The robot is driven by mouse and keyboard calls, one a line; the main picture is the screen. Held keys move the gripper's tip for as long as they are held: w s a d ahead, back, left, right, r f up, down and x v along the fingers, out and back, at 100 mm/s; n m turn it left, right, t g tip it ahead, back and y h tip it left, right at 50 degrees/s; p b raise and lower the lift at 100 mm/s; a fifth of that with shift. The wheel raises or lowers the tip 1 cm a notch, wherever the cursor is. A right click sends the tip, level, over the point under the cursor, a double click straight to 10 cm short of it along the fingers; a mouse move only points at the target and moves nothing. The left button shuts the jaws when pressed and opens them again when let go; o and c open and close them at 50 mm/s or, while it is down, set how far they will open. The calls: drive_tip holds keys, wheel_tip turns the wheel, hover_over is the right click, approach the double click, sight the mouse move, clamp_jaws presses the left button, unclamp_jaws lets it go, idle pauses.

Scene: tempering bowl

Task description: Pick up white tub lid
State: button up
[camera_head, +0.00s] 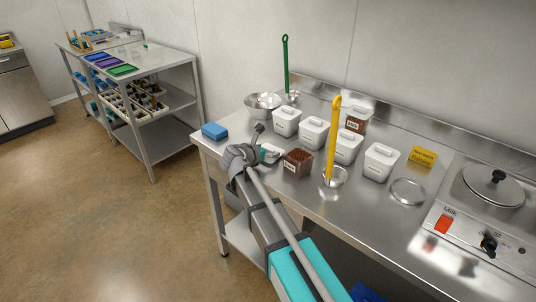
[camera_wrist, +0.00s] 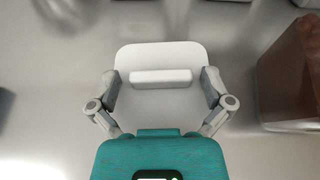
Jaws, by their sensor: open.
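The white tub lid (camera_wrist: 160,52) lies flat on the steel counter in the wrist view. It is squarish with rounded corners and has a raised white bar handle (camera_wrist: 160,78) across it. My gripper (camera_wrist: 160,84) is open, with one fingertip to the left and one to the right of the handle, and free space between each tip and the handle. The teal gripper body hides the near part of the lid. In the head view my gripper (camera_head: 268,152) is low over the counter, left of an open container of brown pieces (camera_head: 298,163), and mostly hides the lid.
Several white lidded tubs (camera_head: 312,133) stand behind. A yellow ladle (camera_head: 333,140) stands in a small bowl to the right. A metal bowl (camera_head: 263,105) and blue sponge (camera_head: 214,131) are at the left end. The brown container's wall (camera_wrist: 285,75) is close right of my gripper.

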drive_tip(key=c, duration=0.9)
drive_tip(key=shift+r, duration=0.15)
wheel_tip(320, 180, up, 2)
drive_tip(key=p, duration=0.2)
drive_tip(key=shift+r+p, duration=0.1)
drive_tip(key=shift+p, duration=0.2)
drive_tip(key=s+d+r+p, duration=0.2)
drive_tip(key=s+r+p, duration=0.1)
drive_tip(key=s, duration=0.1)
drive_tip(key=s+d+r+p, duration=0.2)
drive_tip(key=s+r+p, duration=0.2)
drive_tip(key=s+d+r+p, duration=0.2)
drive_tip(key=s+r+p, duration=0.1)
drive_tip(key=s, duration=0.1)
drive_tip(key=shift+s+r, duration=0.25)
drive_tip(key=shift+s, duration=0.1)
